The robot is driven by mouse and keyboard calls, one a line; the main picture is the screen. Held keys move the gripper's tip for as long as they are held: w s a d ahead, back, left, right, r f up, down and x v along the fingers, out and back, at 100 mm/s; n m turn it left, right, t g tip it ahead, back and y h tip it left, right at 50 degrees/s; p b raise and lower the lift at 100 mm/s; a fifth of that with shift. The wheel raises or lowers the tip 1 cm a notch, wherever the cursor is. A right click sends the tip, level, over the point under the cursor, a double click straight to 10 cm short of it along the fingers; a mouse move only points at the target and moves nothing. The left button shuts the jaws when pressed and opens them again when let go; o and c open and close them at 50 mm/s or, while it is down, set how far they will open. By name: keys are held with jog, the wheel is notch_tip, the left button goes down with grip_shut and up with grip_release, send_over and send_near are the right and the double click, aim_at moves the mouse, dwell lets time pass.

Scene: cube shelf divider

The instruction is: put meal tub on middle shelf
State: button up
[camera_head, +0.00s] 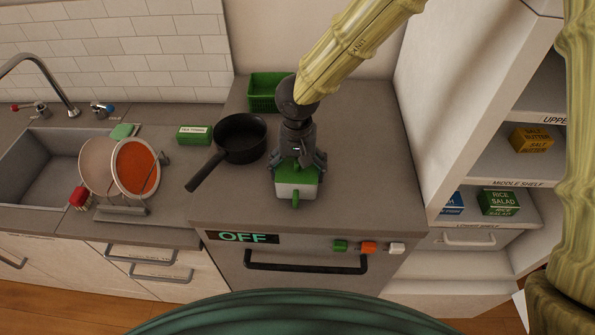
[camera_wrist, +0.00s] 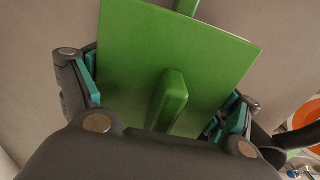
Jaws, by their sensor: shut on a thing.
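The meal tub (camera_head: 296,190) is a white box with a green lid and a green handle. It is at the front of the grey counter, above the oven front; I cannot tell whether it touches the surface. My gripper (camera_head: 299,165) is over it, shut on it. In the wrist view the green lid (camera_wrist: 150,50) sits between the teal-padded fingers (camera_wrist: 165,100). The shelf labelled middle (camera_head: 490,168) is at the right, holding a yellow salt butter box (camera_head: 531,139) with bare board to its left.
The lower shelf holds a green rice salad tub (camera_head: 498,202) and a partly hidden blue tub (camera_head: 453,203). A black pan (camera_head: 240,138), a green basket (camera_head: 264,92) and a green tea box (camera_head: 195,134) stand on the counter. A white side panel (camera_head: 440,90) borders the shelves.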

jog(key=shift+f, duration=0.1)
jog(key=o, duration=1.1)
